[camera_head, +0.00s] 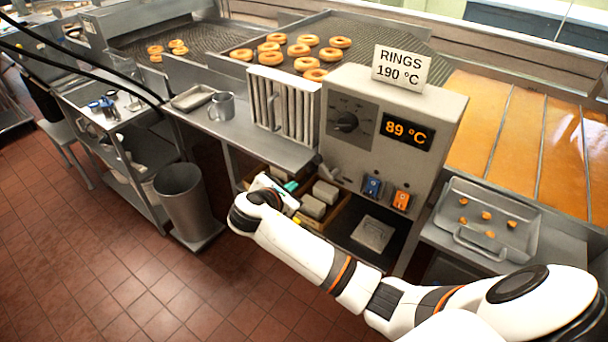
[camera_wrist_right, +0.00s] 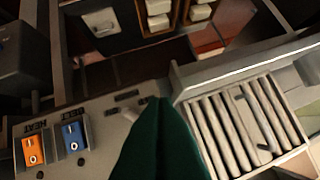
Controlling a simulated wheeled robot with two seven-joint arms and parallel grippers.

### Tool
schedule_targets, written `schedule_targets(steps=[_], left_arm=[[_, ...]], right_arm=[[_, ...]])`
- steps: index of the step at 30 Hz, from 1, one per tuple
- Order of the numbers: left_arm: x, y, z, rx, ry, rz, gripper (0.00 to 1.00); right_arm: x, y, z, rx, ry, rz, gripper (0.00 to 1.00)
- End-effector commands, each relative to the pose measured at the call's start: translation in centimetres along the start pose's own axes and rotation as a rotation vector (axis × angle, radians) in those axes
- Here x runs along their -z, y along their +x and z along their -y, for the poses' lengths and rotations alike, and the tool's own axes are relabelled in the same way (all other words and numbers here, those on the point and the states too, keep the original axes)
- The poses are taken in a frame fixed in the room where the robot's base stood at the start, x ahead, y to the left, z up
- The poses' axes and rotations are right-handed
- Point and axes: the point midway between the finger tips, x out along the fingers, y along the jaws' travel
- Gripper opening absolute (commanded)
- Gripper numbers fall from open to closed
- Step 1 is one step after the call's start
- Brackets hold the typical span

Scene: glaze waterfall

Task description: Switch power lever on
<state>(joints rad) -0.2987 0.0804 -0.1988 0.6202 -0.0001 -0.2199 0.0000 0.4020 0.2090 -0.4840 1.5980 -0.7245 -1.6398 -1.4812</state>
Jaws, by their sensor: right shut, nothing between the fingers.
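A grey control box (camera_head: 360,162) stands at the centre in the head view, with a dial and a display reading 89 °C. A small grey lever (camera_head: 332,173) sits low at its left edge. It seems to show beside the fingertips in the right wrist view (camera_wrist_right: 130,112), where its position is hard to tell. A blue switch (camera_head: 372,186) and an orange switch (camera_head: 401,200) are to its right. My right gripper (camera_head: 291,186) is shut and empty, left of the lever. Its green fingers (camera_wrist_right: 160,102) show shut in the right wrist view. My left gripper is not in view.
A rack of pale slats (camera_head: 283,101) stands left of the box. A metal mug (camera_head: 221,106) is on the counter. A sign (camera_head: 400,66) tops the box. A tray with small pieces (camera_head: 487,217) is at the right. Rings (camera_head: 305,63) lie behind.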

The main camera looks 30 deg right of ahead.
Motion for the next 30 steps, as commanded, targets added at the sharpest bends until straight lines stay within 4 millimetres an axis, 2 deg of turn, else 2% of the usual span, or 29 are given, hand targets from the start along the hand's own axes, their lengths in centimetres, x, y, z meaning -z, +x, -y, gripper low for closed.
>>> schedule_targets(steps=[5,15,18,21,30], left_arm=[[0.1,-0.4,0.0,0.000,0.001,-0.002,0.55],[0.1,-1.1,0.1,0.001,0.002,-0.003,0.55],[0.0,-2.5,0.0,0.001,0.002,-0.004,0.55],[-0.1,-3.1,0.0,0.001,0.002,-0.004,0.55],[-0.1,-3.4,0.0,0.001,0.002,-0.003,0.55]], right_arm=[[0.2,2.6,0.0,-0.004,-0.001,-0.002,0.00],[0.1,9.8,0.0,-0.003,0.000,-0.001,0.00],[2.1,8.9,0.1,0.001,0.003,0.001,0.00],[3.1,8.5,0.1,0.000,0.002,0.001,0.00],[3.8,8.3,0.0,0.000,0.001,0.002,0.00]])
